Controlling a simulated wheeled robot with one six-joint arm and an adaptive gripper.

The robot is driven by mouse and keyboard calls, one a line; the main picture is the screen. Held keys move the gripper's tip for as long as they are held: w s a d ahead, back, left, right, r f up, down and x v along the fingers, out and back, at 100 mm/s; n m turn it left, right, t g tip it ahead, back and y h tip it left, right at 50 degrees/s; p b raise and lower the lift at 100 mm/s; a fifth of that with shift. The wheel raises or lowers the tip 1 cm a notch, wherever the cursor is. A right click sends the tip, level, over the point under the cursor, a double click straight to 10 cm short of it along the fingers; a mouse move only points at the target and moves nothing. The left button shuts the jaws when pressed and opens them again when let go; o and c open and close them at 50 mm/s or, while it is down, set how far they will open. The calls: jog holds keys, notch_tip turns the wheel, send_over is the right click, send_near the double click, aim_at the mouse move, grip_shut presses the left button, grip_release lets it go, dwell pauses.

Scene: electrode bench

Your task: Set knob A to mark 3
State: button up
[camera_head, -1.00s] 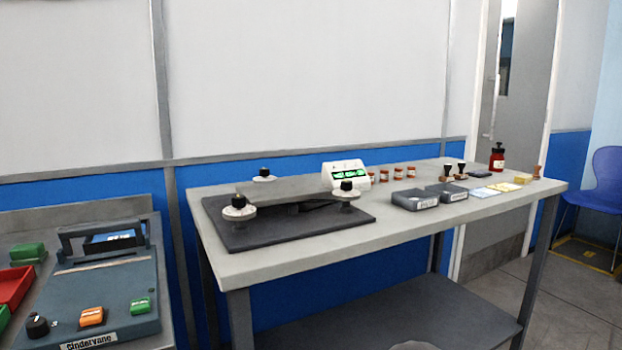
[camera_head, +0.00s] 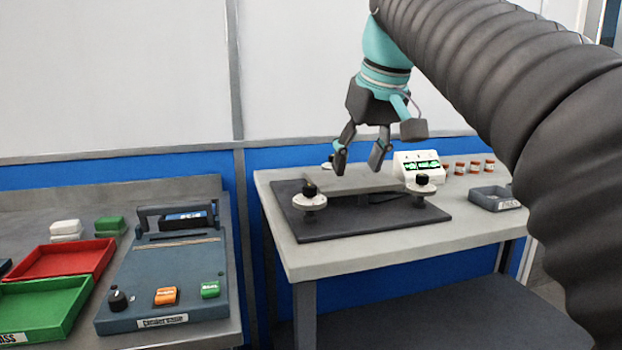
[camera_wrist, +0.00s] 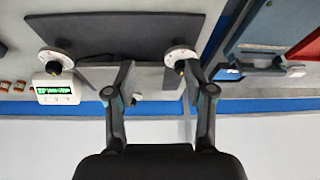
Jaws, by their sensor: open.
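Several black knobs on white round dials stand at the dark base plate (camera_head: 370,222). The left knob (camera_head: 310,189) is at the plate's left, the right knob (camera_head: 422,180) at its right. A third, the rear knob, is mostly hidden behind my gripper. The wrist view is turned over, with the left knob (camera_wrist: 180,65) at its right and the right knob (camera_wrist: 54,67) at its left. No letter or mark is legible, so I cannot tell which is knob A. My gripper (camera_head: 358,162) is open and empty above the plate's rear, apart from the knobs.
A grey bar (camera_head: 350,181) spans the plate. A white display box (camera_head: 415,166) with green digits stands behind the right knob. A left bench holds a blue-grey device (camera_head: 165,270) with its own black knob, and red (camera_head: 65,260) and green (camera_head: 45,308) trays.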

jog(key=n, duration=0.2)
send_near(310, 186)
jog(key=shift+y, duration=0.3)
jog(key=b+x, duration=0.1)
jog(key=x, duration=0.2)
jog(key=b+x, duration=0.1)
jog(key=x, duration=0.2)
jog(key=b+x, duration=0.2)
jog(key=x, duration=0.1)
jog(key=shift+d, duration=0.3)
grip_shut()
